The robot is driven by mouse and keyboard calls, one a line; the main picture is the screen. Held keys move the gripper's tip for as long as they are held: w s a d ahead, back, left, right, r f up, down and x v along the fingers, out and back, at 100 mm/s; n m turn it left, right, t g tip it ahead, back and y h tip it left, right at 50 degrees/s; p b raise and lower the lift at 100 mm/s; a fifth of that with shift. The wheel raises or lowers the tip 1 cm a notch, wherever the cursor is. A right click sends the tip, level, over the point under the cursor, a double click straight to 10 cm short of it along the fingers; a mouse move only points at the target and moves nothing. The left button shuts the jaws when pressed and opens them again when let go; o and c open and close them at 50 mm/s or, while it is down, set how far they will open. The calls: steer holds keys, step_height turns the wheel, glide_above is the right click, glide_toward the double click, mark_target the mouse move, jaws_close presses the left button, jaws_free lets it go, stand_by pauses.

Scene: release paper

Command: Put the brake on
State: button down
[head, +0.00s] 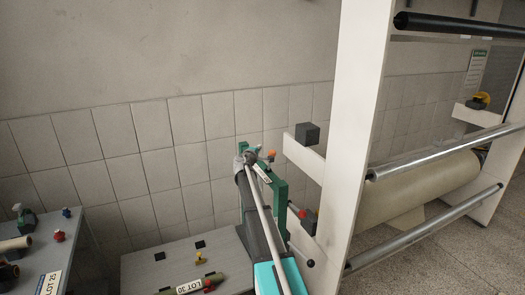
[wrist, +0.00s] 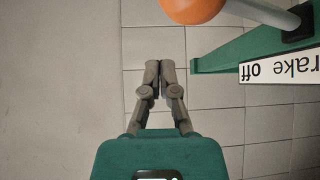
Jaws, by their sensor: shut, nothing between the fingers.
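The brake lever shows at the top of the wrist view as an orange ball knob (wrist: 191,9) on a grey rod (wrist: 262,13). The rod ends at a dark pivot on a green bracket (wrist: 235,55). A white label (wrist: 283,69) on the bracket reads upside down, "rake off", its start cut off by the frame edge. My gripper (wrist: 159,66) is shut and empty, its fingertips below and left of the knob and apart from it. In the head view my arm partly covers the green bracket (head: 281,208); the gripper's fingertips cannot be made out there.
A white frame post (head: 350,120) stands right of my arm, with a paper roll (head: 420,188) and metal bars (head: 450,150) beyond. A grey table (head: 140,268) with a LOT 30 roll (head: 190,286) stands left. A tiled wall (head: 150,170) is behind.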

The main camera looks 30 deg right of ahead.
steer(key=s+a+f+b, duration=0.2)
steer(key=s+a+f, duration=0.1)
steer(key=s+a, duration=0.2)
steer(key=a, duration=0.2)
steer(key=shift+s+a, duration=0.3)
steer(key=s+a+f+m+g+y+b, duration=0.1)
steer(key=s+a+f+m+g+y, duration=0.1)
steer(key=s+a+f, duration=0.5)
steer(key=s+a+f+m+g+y+b, duration=0.2)
steer(key=s+a+f+g+y, duration=0.3)
steer(key=s+a, duration=1.1)
steer(key=s+a+f+m+g+y+b, duration=0.2)
steer(key=s+a+f+y, duration=0.4)
steer(key=s+a+f, duration=0.3)
steer(key=s+a+m+g, duration=0.1)
steer(key=s+a+m, duration=0.1)
steer(key=s+a, duration=0.1)
steer(key=shift+s+a+f+g+y, duration=0.25)
steer(key=shift+s+f+g+y, duration=0.15)
steer(key=shift+s, duration=0.45)
